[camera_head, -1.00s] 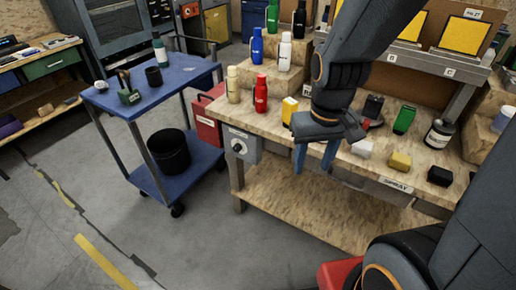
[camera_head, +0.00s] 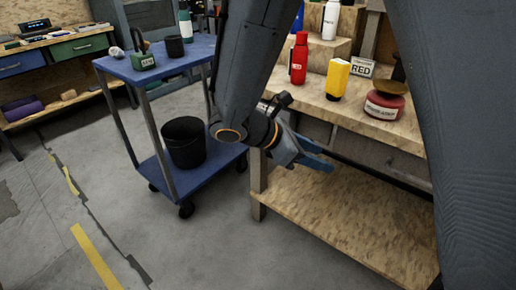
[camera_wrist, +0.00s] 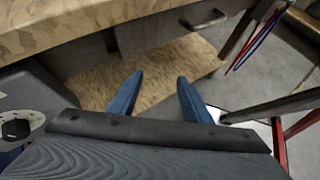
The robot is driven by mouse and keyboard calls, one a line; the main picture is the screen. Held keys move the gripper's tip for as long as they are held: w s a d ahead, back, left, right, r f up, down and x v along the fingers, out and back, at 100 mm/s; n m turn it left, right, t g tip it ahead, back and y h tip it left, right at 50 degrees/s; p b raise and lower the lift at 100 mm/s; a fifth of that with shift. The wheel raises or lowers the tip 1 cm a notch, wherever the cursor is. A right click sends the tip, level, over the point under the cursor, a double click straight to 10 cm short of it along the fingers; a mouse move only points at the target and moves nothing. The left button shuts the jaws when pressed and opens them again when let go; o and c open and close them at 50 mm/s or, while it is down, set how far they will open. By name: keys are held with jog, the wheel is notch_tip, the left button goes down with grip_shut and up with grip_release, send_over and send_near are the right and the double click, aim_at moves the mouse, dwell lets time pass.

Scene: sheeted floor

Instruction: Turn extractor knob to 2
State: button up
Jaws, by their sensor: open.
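The extractor knob (camera_wrist: 16,130) is a black dial on a grey box (camera_wrist: 35,95) at the left edge of the wrist view. Pale marks ring it, but I cannot read the setting. In the head view my arm hides the knob. My gripper (camera_head: 318,158) is at the bench's front, below the top and above the lower shelf. Its two blue fingers also show in the wrist view (camera_wrist: 160,95), spread apart with nothing between them. The knob is left of the fingers in that view, apart from them.
The workbench top (camera_head: 330,103) holds a red bottle (camera_head: 299,58), a yellow bottle (camera_head: 338,78) and a red tin (camera_head: 385,103). The bare lower shelf (camera_head: 330,215) lies below. A blue cart (camera_head: 165,72) with a black bucket (camera_head: 184,142) stands left. Floor in front is clear.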

jog(key=w+a+f+n+t+b, duration=0.3)
jog(key=w+a+n+t+b, duration=0.25)
jog(key=a, duration=0.45)
jog(key=w+a+f+n+t+b, duration=0.3)
jog(key=w+a+n+t+b, duration=0.25)
jog(key=a, duration=0.35)
jog(key=b+x, duration=0.2)
jog(key=x, duration=0.5)
jog(key=shift+w+r, duration=0.35)
jog(key=shift+w, duration=0.1)
jog(key=shift+c, duration=0.3)
jog(key=shift+m, duration=0.3)
jog(key=c, duration=1)
